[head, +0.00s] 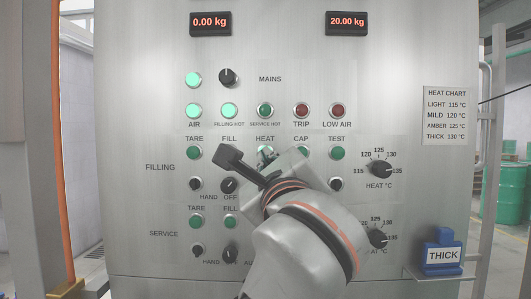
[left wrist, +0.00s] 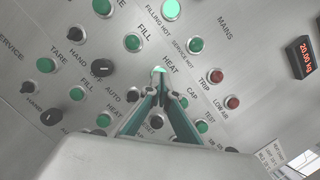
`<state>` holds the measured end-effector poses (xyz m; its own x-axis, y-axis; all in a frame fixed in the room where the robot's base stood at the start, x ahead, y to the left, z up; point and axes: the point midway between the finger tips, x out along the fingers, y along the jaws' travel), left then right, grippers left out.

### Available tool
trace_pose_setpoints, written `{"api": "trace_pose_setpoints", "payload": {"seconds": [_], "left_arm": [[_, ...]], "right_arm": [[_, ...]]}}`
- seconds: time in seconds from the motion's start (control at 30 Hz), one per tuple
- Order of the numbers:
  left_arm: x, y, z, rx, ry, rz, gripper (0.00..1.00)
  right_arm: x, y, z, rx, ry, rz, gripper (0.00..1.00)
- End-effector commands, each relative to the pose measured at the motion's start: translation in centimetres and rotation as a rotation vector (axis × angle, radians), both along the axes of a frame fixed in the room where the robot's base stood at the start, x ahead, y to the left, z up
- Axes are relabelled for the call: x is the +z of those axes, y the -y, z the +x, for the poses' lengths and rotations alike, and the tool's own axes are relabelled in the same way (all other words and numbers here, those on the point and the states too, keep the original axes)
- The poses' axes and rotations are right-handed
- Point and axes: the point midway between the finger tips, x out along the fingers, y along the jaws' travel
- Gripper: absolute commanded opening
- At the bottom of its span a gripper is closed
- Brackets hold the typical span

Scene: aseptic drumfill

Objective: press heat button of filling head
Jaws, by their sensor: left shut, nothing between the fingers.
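The filling row of the panel (head: 140,120) has a green HEAT button (head: 265,149), mostly covered by my left gripper (head: 267,156) in the head view. In the left wrist view the HEAT button (left wrist: 159,70) shows as a bright green spot just beyond the fingertips, below its HEAT label. My left gripper (left wrist: 161,84) is shut and empty, its tips together at that button. Whether they touch it or stop just short cannot be told. My right gripper is not in view.
Around it are the FILL button (head: 230,152), the CAP button (head: 302,152) and a HAND/OFF knob (head: 229,185). A HEAT °C dial (head: 381,169) is at the right. My arm hides part of the service row. A blue THICK block (head: 443,254) sits on a side shelf (head: 425,274).

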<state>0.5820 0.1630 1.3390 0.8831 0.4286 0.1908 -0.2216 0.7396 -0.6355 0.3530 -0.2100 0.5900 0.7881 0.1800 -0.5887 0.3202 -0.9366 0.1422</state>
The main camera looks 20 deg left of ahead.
Motion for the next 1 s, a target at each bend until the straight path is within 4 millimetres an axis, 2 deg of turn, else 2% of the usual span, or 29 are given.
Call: {"api": "trace_pose_setpoints", "payload": {"seconds": [0.37, 1.0], "left_arm": [[0.0, 0.0, 0.0, 0.000, 0.000, 0.000, 0.00], [-0.1, -0.2, 0.6, 0.000, 0.000, 0.001, 0.00]], "right_arm": [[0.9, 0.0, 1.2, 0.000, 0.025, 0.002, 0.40], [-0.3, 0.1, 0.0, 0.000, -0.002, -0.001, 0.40]]}}
